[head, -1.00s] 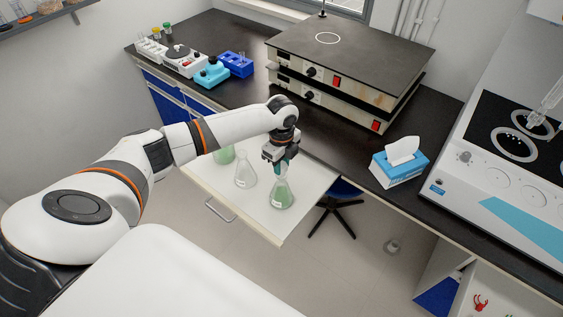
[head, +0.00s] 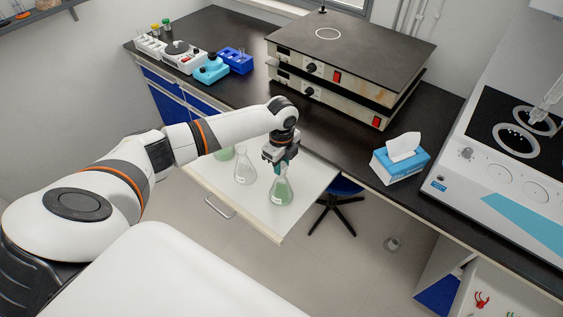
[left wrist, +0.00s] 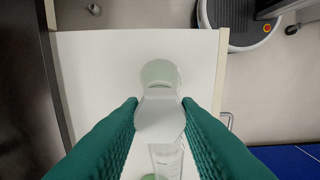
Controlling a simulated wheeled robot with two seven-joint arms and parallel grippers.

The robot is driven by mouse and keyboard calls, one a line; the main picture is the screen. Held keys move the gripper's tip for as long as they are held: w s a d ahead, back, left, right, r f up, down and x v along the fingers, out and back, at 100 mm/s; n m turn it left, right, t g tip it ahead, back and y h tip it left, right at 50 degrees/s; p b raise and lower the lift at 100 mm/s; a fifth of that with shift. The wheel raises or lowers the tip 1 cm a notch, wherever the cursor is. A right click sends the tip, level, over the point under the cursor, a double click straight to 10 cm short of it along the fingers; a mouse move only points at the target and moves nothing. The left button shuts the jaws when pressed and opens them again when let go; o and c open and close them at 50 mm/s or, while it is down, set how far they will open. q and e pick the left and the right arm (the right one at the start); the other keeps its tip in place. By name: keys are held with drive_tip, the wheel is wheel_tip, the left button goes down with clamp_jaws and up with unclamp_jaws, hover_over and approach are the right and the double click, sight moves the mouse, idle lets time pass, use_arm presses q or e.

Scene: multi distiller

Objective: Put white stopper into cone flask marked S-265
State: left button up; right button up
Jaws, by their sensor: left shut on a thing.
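My left gripper (head: 281,165) points down over a cone flask with green liquid (head: 281,192) at the front right of the pulled-out drawer. In the left wrist view, the green fingers of the left gripper (left wrist: 160,104) are shut on the white stopper (left wrist: 160,122). The same flask (left wrist: 158,73) shows beneath the stopper, partly hidden by it. Whether stopper and flask neck touch, I cannot tell. A clear cone flask (head: 244,169) stands to the left, and another with green liquid (head: 225,153) is partly behind my arm. No flask marking is readable. My right gripper is out of view.
The white drawer (head: 262,217) sticks out below the dark bench. A blue tissue box (head: 399,166) stands on the bench to the right, with stacked hotplates (head: 350,60) behind. A stool (head: 341,196) is beneath the bench, close to the drawer's right side.

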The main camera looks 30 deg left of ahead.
use_arm(q)
drive_tip(key=shift+f, duration=0.1)
drive_tip(key=o, duration=1)
wheel_tip(320, 180, up, 12)
drive_tip(key=shift+b, duration=1.05)
